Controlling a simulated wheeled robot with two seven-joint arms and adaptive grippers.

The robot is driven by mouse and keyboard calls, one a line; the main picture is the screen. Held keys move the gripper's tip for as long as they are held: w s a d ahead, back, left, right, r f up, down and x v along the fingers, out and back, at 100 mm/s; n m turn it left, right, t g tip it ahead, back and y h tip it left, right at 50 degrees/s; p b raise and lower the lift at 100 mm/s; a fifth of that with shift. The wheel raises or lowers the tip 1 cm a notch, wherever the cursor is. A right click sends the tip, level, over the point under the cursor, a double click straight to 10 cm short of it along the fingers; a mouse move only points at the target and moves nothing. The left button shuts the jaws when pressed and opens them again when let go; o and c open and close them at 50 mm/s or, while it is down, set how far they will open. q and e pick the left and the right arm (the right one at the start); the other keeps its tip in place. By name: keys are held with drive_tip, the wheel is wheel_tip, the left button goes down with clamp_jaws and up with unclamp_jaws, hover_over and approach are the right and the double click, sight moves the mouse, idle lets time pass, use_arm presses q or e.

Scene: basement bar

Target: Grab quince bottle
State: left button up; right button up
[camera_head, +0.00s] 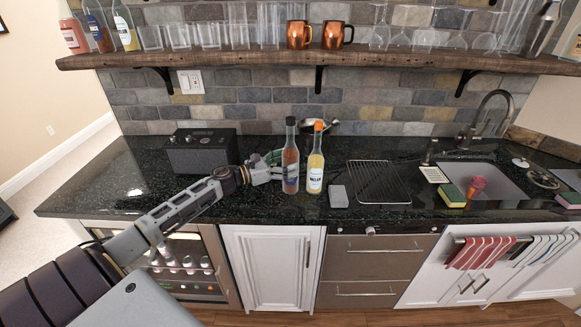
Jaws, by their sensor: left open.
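Two tall glass bottles stand upright side by side on the dark counter (110,185). The left bottle (290,160) holds pinkish-orange liquid, with a dark cap and a blue and white label. The right bottle (315,162) holds yellow liquid, with an orange cap and a white label. The label writing is too small to tell which one is quince. My left gripper (272,167) is open and empty, just left of the pinkish bottle at about mid-height. Whether a finger touches the bottle cannot be told. My right gripper is out of view.
A black radio-like box (201,150) stands behind my left arm. A grey block (338,196) and a wire rack (378,183) lie right of the bottles. The sink (490,178) is farther right. A wooden shelf (400,60) with glasses and copper mugs hangs above.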

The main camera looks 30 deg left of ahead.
use_arm(q)
drive_tip(key=shift+w+d, duration=0.3)
drive_tip(key=shift+w, duration=0.15)
drive_tip(key=shift+w+d, duration=0.15)
drive_tip(key=shift+w, duration=0.1)
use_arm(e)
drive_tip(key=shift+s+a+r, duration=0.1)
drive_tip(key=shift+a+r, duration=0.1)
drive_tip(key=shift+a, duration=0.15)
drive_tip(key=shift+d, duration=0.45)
use_arm(q)
drive_tip(key=c, duration=1.4)
drive_tip(key=shift+r, duration=0.15)
clamp_jaws()
drive_tip(key=shift+w, duration=0.1)
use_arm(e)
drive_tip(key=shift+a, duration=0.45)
